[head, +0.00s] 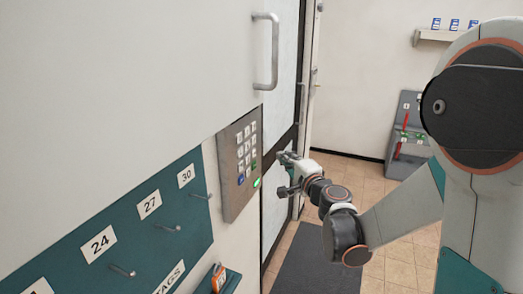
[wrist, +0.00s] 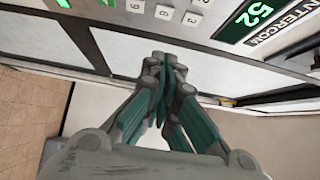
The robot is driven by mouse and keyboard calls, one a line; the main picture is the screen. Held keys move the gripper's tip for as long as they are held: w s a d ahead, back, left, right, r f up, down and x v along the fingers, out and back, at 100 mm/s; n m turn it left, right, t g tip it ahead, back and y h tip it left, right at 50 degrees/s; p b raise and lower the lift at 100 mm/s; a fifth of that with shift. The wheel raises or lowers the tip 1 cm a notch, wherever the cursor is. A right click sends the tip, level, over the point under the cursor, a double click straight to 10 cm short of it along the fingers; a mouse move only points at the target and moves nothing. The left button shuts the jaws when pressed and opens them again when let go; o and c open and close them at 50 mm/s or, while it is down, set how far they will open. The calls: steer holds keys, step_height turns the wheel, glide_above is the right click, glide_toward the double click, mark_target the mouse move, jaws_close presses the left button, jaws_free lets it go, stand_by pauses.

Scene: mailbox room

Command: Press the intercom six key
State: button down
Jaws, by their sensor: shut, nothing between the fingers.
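The intercom panel (head: 230,172) is a grey plate on the wall in the head view, with a keypad of small light keys. The six key (head: 253,140) appears to be in its right column, second row. In the wrist view it appears near the top edge (wrist: 165,12), though the digits are small. My gripper (head: 281,156) is just right of the panel in the head view, apart from it. Its fingers are shut and empty (wrist: 163,62). In the wrist view the fingertips lie below the key column, with a gap between.
A green display (wrist: 255,16) reads 52 beside the INTERCOM label. A teal board (head: 120,240) with numbered hooks is at lower left. A door handle (head: 268,50) juts out above the panel. A dark mat (head: 320,260) lies on the tiled floor.

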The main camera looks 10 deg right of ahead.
steer(key=shift+w+d+f, duration=0.1)
steer(key=shift+d+f, duration=0.05)
stand_by(0.3)
steer(key=b, duration=0.2)
glide_toward(253, 140)
steer(key=w+d, duration=0.5)
steer(key=shift+w+a+f+b, duration=0.1)
steer(key=shift+w+a+b, duration=0.15)
steer(key=shift+w+a, duration=0.5)
steer(key=shift+w+a+f+b, duration=0.15)
steer(key=shift+w+a+b, duration=0.05)
steer(key=shift+w+a, duration=0.55)
steer(key=shift+s+a, duration=0.1)
